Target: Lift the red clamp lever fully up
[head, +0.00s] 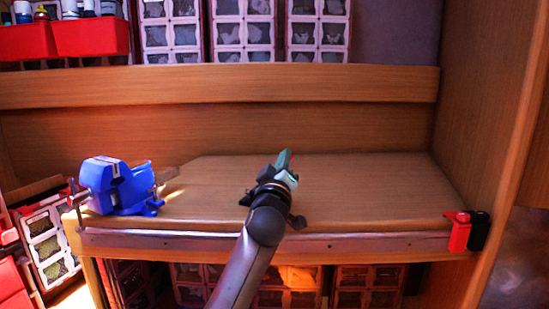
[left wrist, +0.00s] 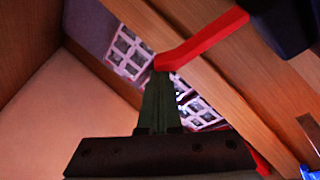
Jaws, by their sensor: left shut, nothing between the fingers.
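The red clamp lever (head: 459,236) shows at the right front corner of the workbench, beside a black part (head: 480,230). In the left wrist view a long red lever (left wrist: 205,40) slants from the upper right down to the fingertips, with a dark body (left wrist: 285,22) at its upper end. My left gripper (head: 286,158) is shut and empty. In the head view it shows over the middle of the bench, left of the clamp. In the left wrist view its fingertips (left wrist: 160,74) meet the lever's lower end; I cannot tell whether they touch. My right gripper is out of view.
A blue vise (head: 120,188) stands at the left end of the bench (head: 370,185). The bench top right of my gripper is clear. A wooden side panel (head: 490,120) rises beyond the clamp. Red bins (head: 90,38) hang at the upper left.

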